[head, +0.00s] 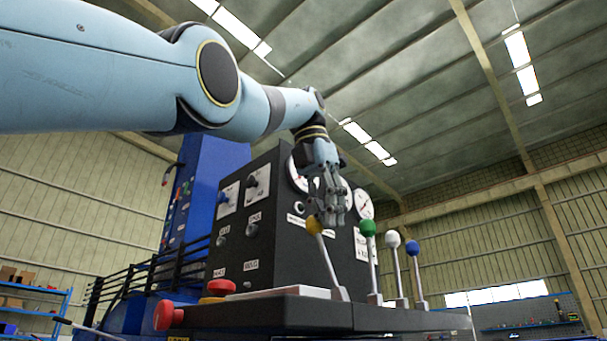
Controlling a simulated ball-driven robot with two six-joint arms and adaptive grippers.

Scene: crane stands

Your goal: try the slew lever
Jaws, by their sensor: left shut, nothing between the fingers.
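Several levers with coloured ball knobs rise from the black console ledge (270,316): a yellow-knobbed lever (327,264), a green-knobbed lever (371,258), a white-knobbed lever (397,269) and a blue-knobbed lever (416,272). I cannot read which one is marked slew. The yellow lever leans left; the others stand nearly upright. My left gripper (331,216) is shut and empty, pointing down from above. Its fingertips are beside and just above the yellow knob; whether they touch it I cannot tell. My right gripper is not in view.
Behind the levers stands a black panel (274,262) with switches, labels and round gauges (363,204). A red knob (167,315) sticks out at the ledge's left end, with red buttons (221,287) nearby. Shelves (30,292) stand far left. Space right of the blue lever is clear.

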